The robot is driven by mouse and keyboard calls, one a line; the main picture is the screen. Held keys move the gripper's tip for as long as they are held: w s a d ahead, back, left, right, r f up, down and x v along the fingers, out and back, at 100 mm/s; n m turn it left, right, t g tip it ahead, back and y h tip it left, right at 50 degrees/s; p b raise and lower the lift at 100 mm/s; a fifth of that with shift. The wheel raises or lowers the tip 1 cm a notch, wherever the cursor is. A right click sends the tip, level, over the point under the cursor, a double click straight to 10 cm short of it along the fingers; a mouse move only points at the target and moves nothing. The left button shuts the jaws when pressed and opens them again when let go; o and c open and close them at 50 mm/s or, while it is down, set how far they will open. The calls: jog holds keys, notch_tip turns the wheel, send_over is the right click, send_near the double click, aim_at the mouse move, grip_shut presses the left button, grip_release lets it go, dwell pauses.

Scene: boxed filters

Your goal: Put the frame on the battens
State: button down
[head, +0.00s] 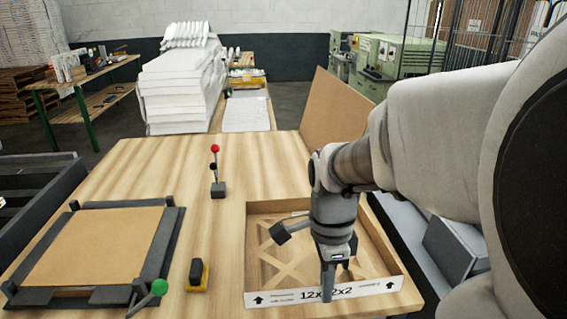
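A shallow cardboard frame (386,236) with crossed diagonal strips inside lies on the right part of the wooden table. Its white front wall (290,299) reads 12x2x2 in part, with my gripper covering some of the print. My gripper (328,280) points down at the middle of that front wall, one finger overlapping it from this view. The other finger is hidden, so its grip on the wall does not show. At the left, dark bars (158,245) edge a flat brown board (92,246); I cannot tell whether these are the battens.
A brown panel (343,108) leans at the back right. The table's back left is clear.

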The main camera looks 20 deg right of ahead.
aim_at(311, 254)
jog(key=shift+w+r+t, duration=0.25)
jog(key=shift+r+t, duration=0.35)
jog(key=shift+r, duration=0.2)
jog(key=w+d+f, duration=0.1)
jog(key=w+f, duration=0.1)
jog(key=w, duration=0.1)
jog(key=w+d+f, duration=0.1)
jog(key=w+f, duration=0.1)
jog(key=w, duration=0.2)
jog(key=w+d+f, duration=0.1)
jog(key=w+f, duration=0.2)
jog(key=shift+w, duration=0.4)
jog(key=shift+w+d+f, duration=0.1)
jog(key=shift+f, duration=1.9)
jog(key=shift+f, duration=0.2)
jog(key=c, duration=1.1)
grip_release()
